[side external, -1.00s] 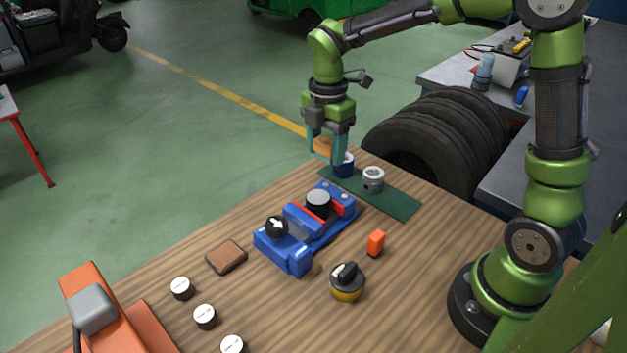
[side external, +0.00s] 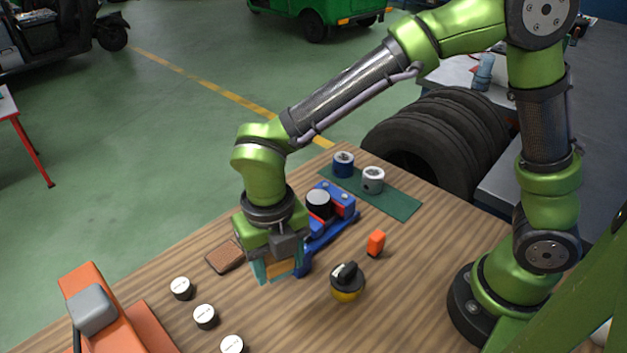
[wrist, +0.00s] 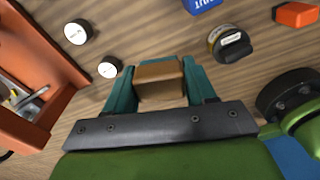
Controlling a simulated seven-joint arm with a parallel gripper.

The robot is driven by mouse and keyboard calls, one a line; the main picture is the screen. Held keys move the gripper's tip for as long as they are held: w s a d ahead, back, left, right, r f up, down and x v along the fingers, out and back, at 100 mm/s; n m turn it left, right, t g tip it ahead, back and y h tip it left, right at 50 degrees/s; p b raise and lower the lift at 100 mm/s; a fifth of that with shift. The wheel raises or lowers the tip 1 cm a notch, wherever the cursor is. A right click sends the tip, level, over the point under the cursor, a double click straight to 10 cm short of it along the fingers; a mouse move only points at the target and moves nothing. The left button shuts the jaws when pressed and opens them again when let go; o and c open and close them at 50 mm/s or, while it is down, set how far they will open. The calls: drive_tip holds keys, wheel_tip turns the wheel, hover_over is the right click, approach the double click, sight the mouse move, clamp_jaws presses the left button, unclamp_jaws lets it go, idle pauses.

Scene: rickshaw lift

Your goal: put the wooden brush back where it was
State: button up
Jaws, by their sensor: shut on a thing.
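The wooden brush, a light brown block (side external: 284,268), is between the teal fingers of my gripper (side external: 280,270). My gripper is shut on it. In the wrist view the brush (wrist: 160,82) sits crosswise between the two fingertips (wrist: 158,70). In the side view my gripper is low over the table, in front of the blue fixture and right of a flat brown pad (side external: 225,257). I cannot tell whether the brush touches the table. The wrist hides part of the blue fixture (side external: 330,232).
A black-and-yellow knob (side external: 347,284) and an orange block (side external: 376,243) stand to the right. A green mat (side external: 400,206) with two cups is at the back.

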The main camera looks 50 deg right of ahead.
sight(281, 311)
drive_tip(key=shift+s+a+f+n, duration=0.2)
drive_tip(key=shift+s+a+n, duration=0.2)
drive_tip(key=shift+n, duration=0.3)
drive_tip(key=shift+w+f+n, duration=0.1)
drive_tip(key=shift+f+n, duration=0.05)
drive_tip(key=shift+n, duration=0.65)
wheel_tip(281, 311, down, 10)
drive_tip(key=shift+w+r, duration=0.1)
drive_tip(key=o, duration=1)
